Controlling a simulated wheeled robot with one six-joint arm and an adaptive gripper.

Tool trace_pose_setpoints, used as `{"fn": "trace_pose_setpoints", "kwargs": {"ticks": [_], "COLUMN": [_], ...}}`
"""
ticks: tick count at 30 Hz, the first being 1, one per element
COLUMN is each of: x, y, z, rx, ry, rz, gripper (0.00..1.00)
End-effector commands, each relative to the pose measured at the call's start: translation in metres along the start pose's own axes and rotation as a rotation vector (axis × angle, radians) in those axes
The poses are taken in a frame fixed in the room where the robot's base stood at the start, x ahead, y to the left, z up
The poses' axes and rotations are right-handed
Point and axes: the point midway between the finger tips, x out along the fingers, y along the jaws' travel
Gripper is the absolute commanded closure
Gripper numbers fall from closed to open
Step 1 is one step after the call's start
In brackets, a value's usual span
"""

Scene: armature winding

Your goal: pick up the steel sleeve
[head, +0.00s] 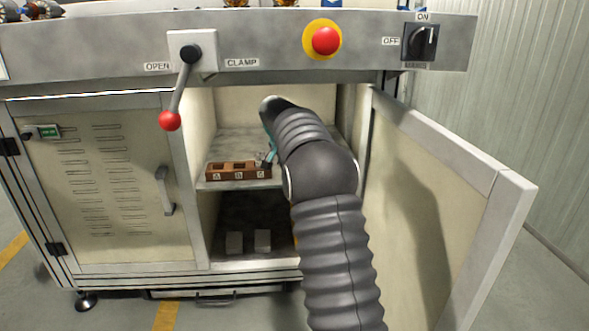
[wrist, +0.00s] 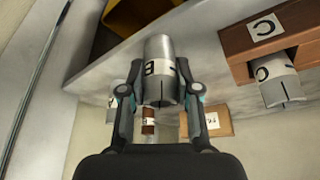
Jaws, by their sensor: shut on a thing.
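A grey metal cylinder, the steel sleeve (wrist: 158,50), sits between the fingers of my gripper (wrist: 158,88) in the wrist view. It has a white band with a dark letter, partly hidden and looking like a B. My gripper is shut on it. In the head view my gripper (head: 268,157) is inside the open cabinet bay, beside the right end of the brown block, and my arm hides most of it; I cannot make out the sleeve there.
The brown block (head: 225,172) with lettered labels and openings lies on the upper shelf (head: 240,185). In the wrist view a grey cylinder marked C (wrist: 277,82) sits at the block (wrist: 239,48). Two pale blocks (head: 234,243) stand on the lower level. The open door (head: 440,190) bounds the right.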

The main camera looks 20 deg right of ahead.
Motion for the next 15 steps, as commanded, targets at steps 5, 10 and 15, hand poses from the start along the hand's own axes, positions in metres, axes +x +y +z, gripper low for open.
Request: {"fn": "trace_pose_setpoints", "kwargs": {"ticks": [5, 10, 15], "x": [-0.0022, -0.0032, -0.0032], "y": [-0.0031, -0.0042, -0.0043], "z": [0.0062, 0.0075, 0.0075], "rx": [-0.001, -0.002, -0.002], "ry": [0.000, 0.000, 0.000], "rz": [0.000, -0.001, -0.001], "gripper": [1.00, 1.00, 1.00]}}
